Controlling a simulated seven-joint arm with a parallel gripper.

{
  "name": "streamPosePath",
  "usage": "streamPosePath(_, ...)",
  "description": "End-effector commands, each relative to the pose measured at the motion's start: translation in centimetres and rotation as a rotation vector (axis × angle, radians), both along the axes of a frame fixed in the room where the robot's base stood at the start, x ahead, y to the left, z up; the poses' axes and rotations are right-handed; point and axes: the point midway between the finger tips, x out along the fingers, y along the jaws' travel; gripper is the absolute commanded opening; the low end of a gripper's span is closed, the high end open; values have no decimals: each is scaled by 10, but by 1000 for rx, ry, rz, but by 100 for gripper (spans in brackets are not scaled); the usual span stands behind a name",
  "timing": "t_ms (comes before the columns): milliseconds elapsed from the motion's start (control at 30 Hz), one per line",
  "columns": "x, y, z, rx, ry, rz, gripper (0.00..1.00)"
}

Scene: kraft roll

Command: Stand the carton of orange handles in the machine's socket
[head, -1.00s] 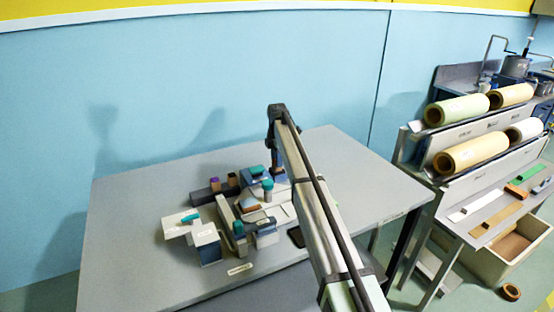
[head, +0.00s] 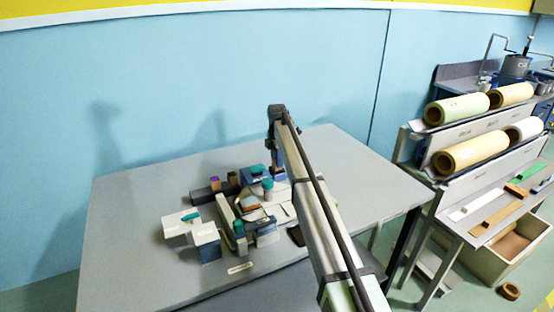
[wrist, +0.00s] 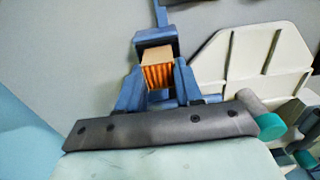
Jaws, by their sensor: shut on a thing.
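The carton of orange handles (wrist: 158,75) shows in the wrist view as a small brown box with orange strips on its near face. My gripper (wrist: 158,85) has its blue fingers on both sides of the carton and is shut on it. A blue block lies close behind the carton; I cannot tell whether it is the socket or whether they touch. The machine (head: 246,212) is a low cream, grey and blue assembly with teal knobs on the table. In the head view my gripper (head: 278,173) is at the machine's far right, and the carton cannot be made out.
The grey table (head: 130,240) is clear at its left and right. A cream and blue block (head: 205,237) stands at the machine's front left. A teal-ended cylinder (wrist: 270,125) and a cream plate (wrist: 255,60) are close right of my gripper. A rack of paper rolls (head: 470,152) stands at right.

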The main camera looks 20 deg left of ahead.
Motion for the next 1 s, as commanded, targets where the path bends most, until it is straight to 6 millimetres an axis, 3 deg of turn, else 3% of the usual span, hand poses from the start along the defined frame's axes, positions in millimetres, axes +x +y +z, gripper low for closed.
streamPosePath(633,0,0,-6,0,0,0,5)
streamPosePath(667,0,0,-6,0,0,0,38)
streamPosePath(933,0,0,-6,0,0,0,64)
streamPosePath(1000,0,0,-6,0,0,0,65)
